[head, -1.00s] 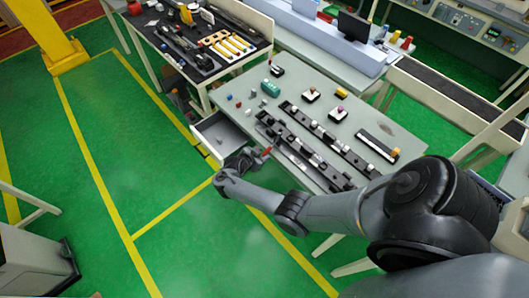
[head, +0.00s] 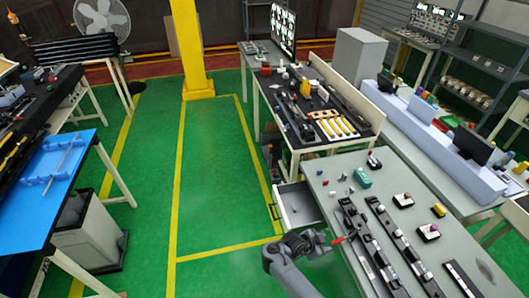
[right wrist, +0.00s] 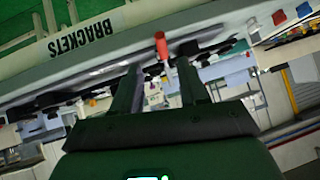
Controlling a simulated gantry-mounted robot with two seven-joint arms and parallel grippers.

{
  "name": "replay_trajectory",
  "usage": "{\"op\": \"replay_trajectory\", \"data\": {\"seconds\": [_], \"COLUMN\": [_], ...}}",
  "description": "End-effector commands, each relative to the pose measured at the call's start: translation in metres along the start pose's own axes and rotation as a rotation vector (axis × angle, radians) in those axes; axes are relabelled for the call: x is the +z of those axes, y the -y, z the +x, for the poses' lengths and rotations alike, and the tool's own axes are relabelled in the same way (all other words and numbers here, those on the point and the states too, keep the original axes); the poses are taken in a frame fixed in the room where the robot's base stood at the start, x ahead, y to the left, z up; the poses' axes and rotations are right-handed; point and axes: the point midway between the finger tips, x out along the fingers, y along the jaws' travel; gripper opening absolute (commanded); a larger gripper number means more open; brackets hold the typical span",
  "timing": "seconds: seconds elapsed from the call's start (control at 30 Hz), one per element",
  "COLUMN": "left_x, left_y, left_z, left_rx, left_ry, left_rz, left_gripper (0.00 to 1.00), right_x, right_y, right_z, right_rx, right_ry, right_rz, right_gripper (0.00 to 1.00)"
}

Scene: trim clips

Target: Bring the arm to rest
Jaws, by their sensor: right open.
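My right gripper (head: 322,242) is at the front edge of the grey-green worktable (head: 327,180), near the corner of its pulled-out drawer (head: 300,207). In the right wrist view the two dark fingers (right wrist: 157,72) are apart. A red-tipped piece (right wrist: 161,45) shows between and beyond them. It also shows in the head view (head: 338,240), by the table edge; I cannot tell whether the gripper touches it. No object is clearly held. My left gripper is out of view.
Dark rails (head: 362,240) with pale clips run along the worktable, with small blocks and a green block (head: 362,177) behind. A tool bench (head: 313,110) stands behind. A blue-topped table (head: 45,190) is at left. The green floor (head: 215,180) between is clear.

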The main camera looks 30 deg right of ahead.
Motion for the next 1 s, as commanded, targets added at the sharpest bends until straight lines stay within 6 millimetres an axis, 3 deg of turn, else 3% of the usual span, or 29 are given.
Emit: {"op": "replay_trajectory", "data": {"seconds": [0.17, 0.3, 0.4, 0.57, 0.67, 0.77, 1.0], "left_x": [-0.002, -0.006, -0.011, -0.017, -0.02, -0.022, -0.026], "left_y": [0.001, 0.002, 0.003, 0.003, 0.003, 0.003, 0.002], "left_z": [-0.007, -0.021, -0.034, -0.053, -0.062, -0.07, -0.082], "left_rx": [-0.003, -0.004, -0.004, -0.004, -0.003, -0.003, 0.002], "left_ry": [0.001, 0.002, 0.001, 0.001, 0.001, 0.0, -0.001], "left_rz": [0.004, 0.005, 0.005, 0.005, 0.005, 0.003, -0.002], "left_gripper": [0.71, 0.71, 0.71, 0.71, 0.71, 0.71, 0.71], "right_x": [0.0, -0.013, -0.033, -0.04, -0.034, -0.029, -0.035], "right_y": [-0.036, -0.1, -0.132, -0.145, -0.144, -0.143, -0.151], "right_z": [0.016, 0.043, 0.055, 0.04, 0.006, -0.043, -0.199], "right_rx": [0.038, 0.087, 0.047, -0.118, -0.239, -0.371, -0.729], "right_ry": [-0.022, -0.072, -0.08, 0.076, 0.21, 0.342, 0.555], "right_rz": [-0.047, -0.129, -0.178, -0.326, -0.466, -0.635, -1.118], "right_gripper": [0.43, 0.43, 0.43, 0.43, 0.43, 0.43, 0.43]}}
